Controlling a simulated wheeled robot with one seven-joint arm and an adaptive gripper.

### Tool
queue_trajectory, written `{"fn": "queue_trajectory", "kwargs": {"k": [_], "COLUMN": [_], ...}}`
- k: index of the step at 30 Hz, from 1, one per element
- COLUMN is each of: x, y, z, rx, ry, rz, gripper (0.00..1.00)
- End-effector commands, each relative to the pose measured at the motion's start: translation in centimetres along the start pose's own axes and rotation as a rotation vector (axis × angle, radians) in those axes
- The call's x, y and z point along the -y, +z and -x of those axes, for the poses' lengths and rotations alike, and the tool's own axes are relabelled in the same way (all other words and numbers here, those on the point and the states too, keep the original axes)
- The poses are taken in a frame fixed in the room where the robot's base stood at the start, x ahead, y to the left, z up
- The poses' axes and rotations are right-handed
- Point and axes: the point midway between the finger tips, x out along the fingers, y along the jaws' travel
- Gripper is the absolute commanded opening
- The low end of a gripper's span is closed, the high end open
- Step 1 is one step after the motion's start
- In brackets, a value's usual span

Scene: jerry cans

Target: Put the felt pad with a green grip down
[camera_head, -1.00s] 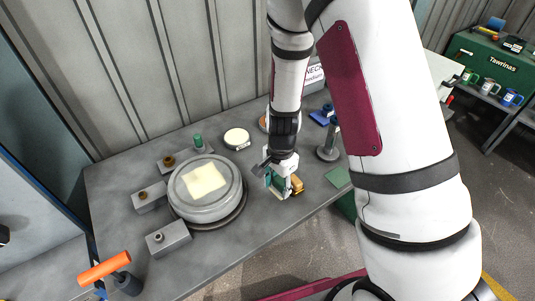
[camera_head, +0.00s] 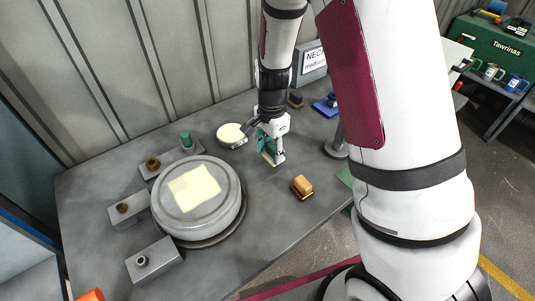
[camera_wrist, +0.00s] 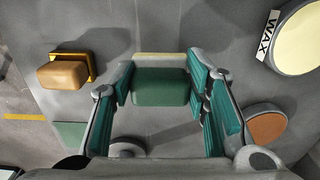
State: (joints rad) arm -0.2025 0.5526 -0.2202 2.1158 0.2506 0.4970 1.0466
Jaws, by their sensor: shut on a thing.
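My gripper (camera_head: 268,148) is over the grey bench, with its teal-padded fingers also showing in the wrist view (camera_wrist: 161,92). It is shut on the felt pad with a green grip (camera_wrist: 160,87). The green block sits between the fingers, and a pale felt edge shows beyond it. In the head view the fingers mostly hide the pad. Whether its felt face touches the bench or hangs just above it, I cannot tell.
A tan block on a yellow-edged base (camera_head: 302,187) stands right of my gripper. The WAX tin (camera_wrist: 300,40) is close behind left. A round drum with a pale cloth (camera_head: 205,195) and grey blocks with knobs (camera_head: 154,262) fill the left. Bare bench lies in front of my gripper.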

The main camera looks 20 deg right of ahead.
Motion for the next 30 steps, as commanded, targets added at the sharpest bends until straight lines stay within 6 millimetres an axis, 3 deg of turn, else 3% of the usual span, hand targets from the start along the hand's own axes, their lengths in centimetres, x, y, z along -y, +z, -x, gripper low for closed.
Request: {"fn": "queue_trajectory", "kwargs": {"k": [5,13,25,26,28,30], "x": [1.2,1.3,1.1,1.1,1.1,1.1], "y": [-0.5,-0.6,-0.5,-0.5,-0.5,-0.5], "z": [-0.2,-3.6,-3.9,-3.9,-3.9,-3.9], "rx": [0.0,0.001,0.001,0.001,0.001,0.001], "ry": [-0.001,0.001,0.001,0.001,0.0,0.0], "rz": [0.0,-0.001,0.0,0.0,0.0,0.0], "gripper": [0.07,0.07,0.07,0.49,0.63,0.63]}}
